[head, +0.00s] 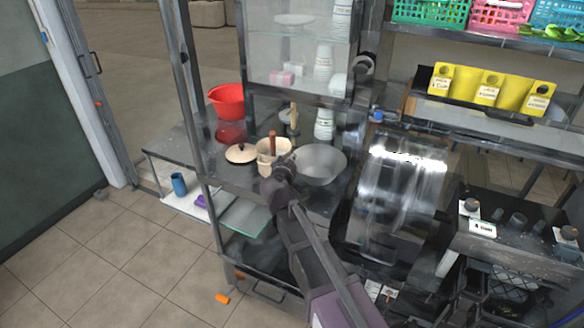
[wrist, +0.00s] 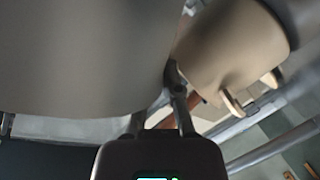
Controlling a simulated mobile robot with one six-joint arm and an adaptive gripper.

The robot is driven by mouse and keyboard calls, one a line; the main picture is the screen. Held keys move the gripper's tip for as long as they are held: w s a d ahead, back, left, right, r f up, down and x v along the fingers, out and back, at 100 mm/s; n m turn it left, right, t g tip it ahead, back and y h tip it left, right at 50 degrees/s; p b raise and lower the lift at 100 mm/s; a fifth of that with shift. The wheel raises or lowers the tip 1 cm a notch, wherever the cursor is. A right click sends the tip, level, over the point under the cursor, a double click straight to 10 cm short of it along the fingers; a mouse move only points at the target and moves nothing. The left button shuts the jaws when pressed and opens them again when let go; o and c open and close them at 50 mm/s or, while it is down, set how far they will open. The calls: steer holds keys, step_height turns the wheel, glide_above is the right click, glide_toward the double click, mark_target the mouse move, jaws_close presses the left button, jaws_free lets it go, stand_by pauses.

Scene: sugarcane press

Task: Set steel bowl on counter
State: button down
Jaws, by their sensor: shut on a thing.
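The steel bowl (head: 320,163) is upright at the counter (head: 237,178), right of the cream pot. My gripper (head: 284,170) is at the bowl's left front side and is shut on its rim. In the wrist view the bowl (wrist: 80,60) fills the upper left as a large smooth surface, with my gripper (wrist: 168,95) at its edge. I cannot tell whether the bowl's base touches the counter, as my arm and the bowl itself hide it.
The cream pot (head: 266,165) with a brown-handled tool stands close left of my gripper; it also shows in the wrist view (wrist: 235,50). A lidded pot (head: 241,154), a red basin (head: 227,101) and stacked cups (head: 324,124) stand around. A shiny metal press (head: 400,190) is at right.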

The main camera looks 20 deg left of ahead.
steer(key=f+b, duration=0.2)
steer(key=w+f+b, duration=0.1)
steer(key=shift+a+f+b, duration=0.35)
steer(key=shift+f, duration=0.1)
stand_by(0.6)
steer(key=c, duration=0.8)
jaws_free()
